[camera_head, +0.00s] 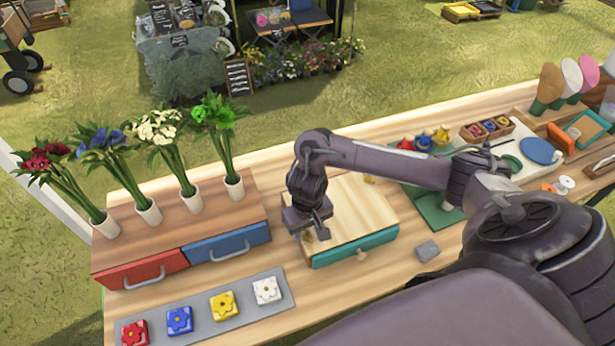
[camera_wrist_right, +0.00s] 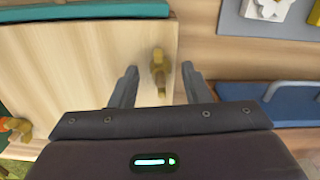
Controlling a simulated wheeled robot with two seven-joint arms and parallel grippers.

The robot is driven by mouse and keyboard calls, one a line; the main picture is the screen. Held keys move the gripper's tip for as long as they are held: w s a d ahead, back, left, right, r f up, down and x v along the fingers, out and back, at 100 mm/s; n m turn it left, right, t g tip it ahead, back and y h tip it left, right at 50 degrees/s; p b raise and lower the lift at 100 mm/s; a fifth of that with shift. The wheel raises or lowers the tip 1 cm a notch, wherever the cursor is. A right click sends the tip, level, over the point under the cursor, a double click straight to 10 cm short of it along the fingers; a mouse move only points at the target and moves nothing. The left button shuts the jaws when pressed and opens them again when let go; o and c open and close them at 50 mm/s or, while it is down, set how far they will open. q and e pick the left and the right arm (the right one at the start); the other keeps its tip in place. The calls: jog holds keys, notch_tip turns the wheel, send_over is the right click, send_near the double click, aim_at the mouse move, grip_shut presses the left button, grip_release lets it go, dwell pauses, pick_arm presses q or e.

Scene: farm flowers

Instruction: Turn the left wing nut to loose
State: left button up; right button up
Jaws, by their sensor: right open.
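A wooden box (camera_head: 352,205) with a light top and a teal drawer front stands in the middle of the table. The left wing nut (camera_wrist_right: 159,70), brass-coloured, is on the box top near its edge; in the head view it shows partly (camera_head: 308,236) beside my gripper. The right wing nut (camera_head: 369,179) is near the box's back right; it also shows in the wrist view (camera_wrist_right: 15,128). My right gripper (camera_head: 318,230) points down over the left wing nut. In the wrist view its fingers (camera_wrist_right: 158,88) are apart, one either side of the nut, with gaps. My left gripper is out of view.
Left of the box stands a low cabinet with a red drawer (camera_head: 143,270) and a blue drawer (camera_head: 228,244), with flower vases on top. A grey mat (camera_head: 200,312) with flower blocks lies in front. A small grey block (camera_head: 427,250) lies right of the box.

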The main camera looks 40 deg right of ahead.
grip_shut()
dwell(0.3)
